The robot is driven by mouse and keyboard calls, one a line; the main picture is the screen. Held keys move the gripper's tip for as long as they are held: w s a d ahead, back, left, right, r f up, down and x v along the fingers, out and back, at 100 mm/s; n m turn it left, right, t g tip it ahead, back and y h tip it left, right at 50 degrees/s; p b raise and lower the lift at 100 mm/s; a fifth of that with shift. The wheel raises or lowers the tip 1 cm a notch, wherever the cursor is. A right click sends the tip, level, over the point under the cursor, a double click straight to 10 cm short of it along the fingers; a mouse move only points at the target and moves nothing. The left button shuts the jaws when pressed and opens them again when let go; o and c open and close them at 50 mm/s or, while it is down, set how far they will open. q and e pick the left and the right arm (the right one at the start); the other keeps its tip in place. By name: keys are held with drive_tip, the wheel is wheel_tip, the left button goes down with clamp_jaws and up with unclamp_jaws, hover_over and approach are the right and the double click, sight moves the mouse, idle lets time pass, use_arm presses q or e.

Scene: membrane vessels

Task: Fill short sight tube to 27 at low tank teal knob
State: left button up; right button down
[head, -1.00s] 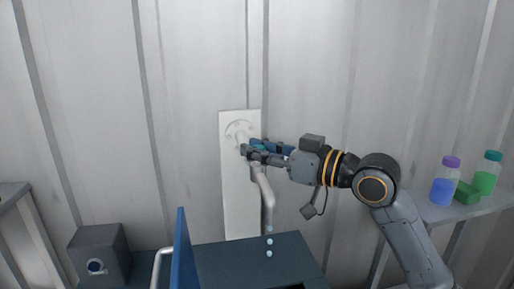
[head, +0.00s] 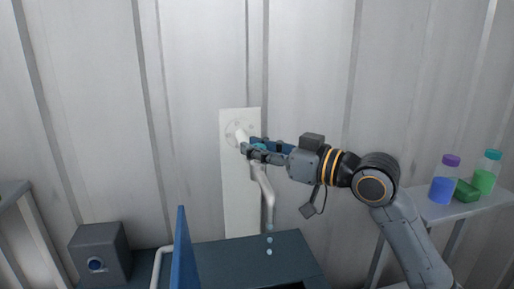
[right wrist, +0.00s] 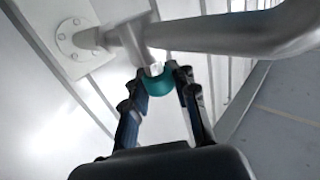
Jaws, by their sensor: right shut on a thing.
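A teal knob (right wrist: 158,82) sits on a pale metal pipe fitting that comes out of a white wall plate (head: 240,200). My right gripper (right wrist: 160,76) is shut on the knob, with one finger on each side of it in the right wrist view. In the head view my right gripper (head: 254,151) reaches the plate from the right and mostly covers the knob. A curved spout (head: 267,200) bends down below the gripper, with pale blue drops (head: 269,240) under its end. The sight tube and its scale are not clearly visible. My left gripper is out of view.
A dark bench (head: 230,258) stands below the spout, with an upright blue panel (head: 182,250) in front. A grey box (head: 98,252) is at the left.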

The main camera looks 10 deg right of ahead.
drive_tip(key=shift+r, duration=0.1)
drive_tip(key=c, duration=1.1)
unclamp_jaws()
drive_tip(key=shift+d, duration=0.1)
drive_tip(key=shift+o, duration=0.2)
drive_tip(key=shift+s, duration=0.1)
drive_tip(key=shift+s+d, duration=0.1)
drive_tip(key=shift+d, duration=0.05)
drive_tip(key=v, duration=1.1)
drive_tip(key=shift+s+d, duration=0.15)
drive_tip(key=shift+s, duration=0.1)
